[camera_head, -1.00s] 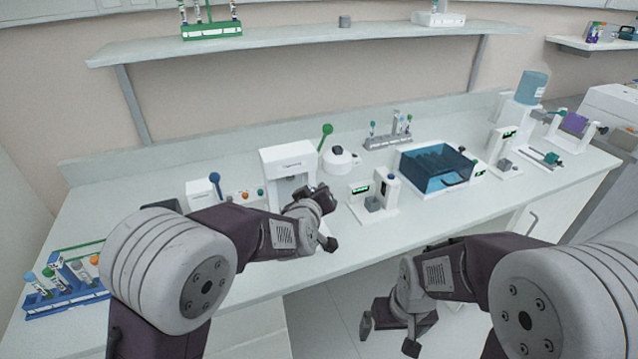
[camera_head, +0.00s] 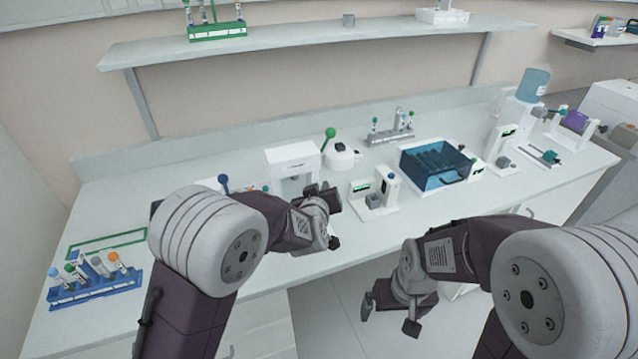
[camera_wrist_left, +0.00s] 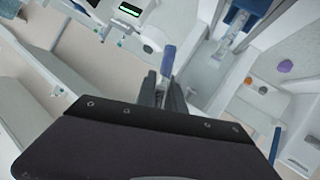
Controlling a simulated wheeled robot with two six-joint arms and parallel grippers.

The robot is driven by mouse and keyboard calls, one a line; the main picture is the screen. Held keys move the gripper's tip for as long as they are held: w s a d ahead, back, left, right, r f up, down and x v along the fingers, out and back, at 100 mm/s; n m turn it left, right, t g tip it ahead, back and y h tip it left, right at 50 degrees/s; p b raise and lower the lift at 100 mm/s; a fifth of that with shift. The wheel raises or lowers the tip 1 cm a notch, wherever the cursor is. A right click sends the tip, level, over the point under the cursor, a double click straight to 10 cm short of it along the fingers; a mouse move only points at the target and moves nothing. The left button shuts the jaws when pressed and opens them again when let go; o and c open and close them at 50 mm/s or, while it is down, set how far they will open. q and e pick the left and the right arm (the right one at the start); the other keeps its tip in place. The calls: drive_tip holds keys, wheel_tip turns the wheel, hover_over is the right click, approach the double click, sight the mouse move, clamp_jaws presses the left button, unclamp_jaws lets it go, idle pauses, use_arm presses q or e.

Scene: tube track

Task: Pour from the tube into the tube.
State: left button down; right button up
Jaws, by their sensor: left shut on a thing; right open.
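My left gripper (camera_head: 330,222) is above the counter's front part, right of a white machine with an open bay. In the left wrist view its fingers (camera_wrist_left: 163,95) are shut on a tube with a blue upper end (camera_wrist_left: 168,60). The held tube cannot be made out in the head view. A blue rack (camera_head: 98,291) with several capped tubes stands at the counter's left end. My right gripper (camera_head: 390,318) is open and empty, low in front of the counter edge.
The white machine (camera_head: 293,160), small devices (camera_head: 375,195) and a blue lidded box (camera_head: 435,165) line the counter (camera_head: 300,245). A green frame (camera_head: 105,243) lies behind the blue rack. A green rack (camera_head: 217,32) sits on the shelf.

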use_arm(q)
drive_tip(key=d+m+y+p, duration=0.2)
drive_tip(key=p, duration=0.6)
drive_tip(key=shift+d+m+p, duration=0.25)
drive_tip(key=shift+m+p, duration=0.1)
drive_tip(key=shift+m, duration=0.05)
